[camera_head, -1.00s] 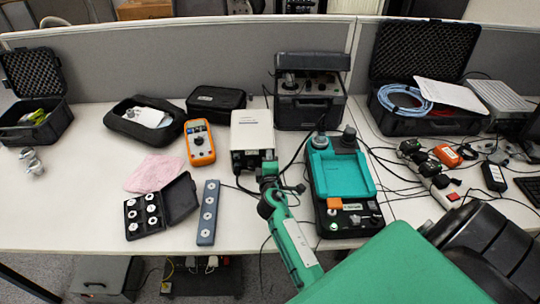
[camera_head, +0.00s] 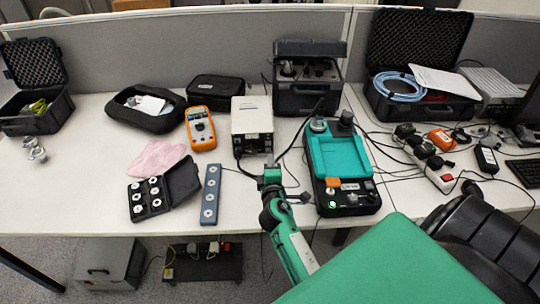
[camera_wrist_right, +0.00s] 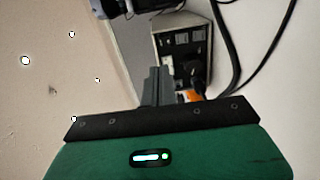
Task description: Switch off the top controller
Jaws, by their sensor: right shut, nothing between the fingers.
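A white controller box (camera_head: 252,118) stands upright mid-table, its dark panel facing the front edge. My right gripper (camera_head: 270,172) is just in front of that panel, small and partly merged with the dark cables in the head view. In the right wrist view, the closed fingers (camera_wrist_right: 156,84) point toward a box panel (camera_wrist_right: 182,50) with sockets, and an orange part (camera_wrist_right: 194,96) shows beside the fingertips. The fingers are shut and empty; I cannot tell whether they touch anything. My left gripper is out of view.
A teal and black device (camera_head: 340,160) with cables stands to the right. An orange multimeter (camera_head: 200,128), a grey strip (camera_head: 210,195) and an open black case (camera_head: 165,190) lie to the left. A dark instrument case (camera_head: 308,85) stands behind.

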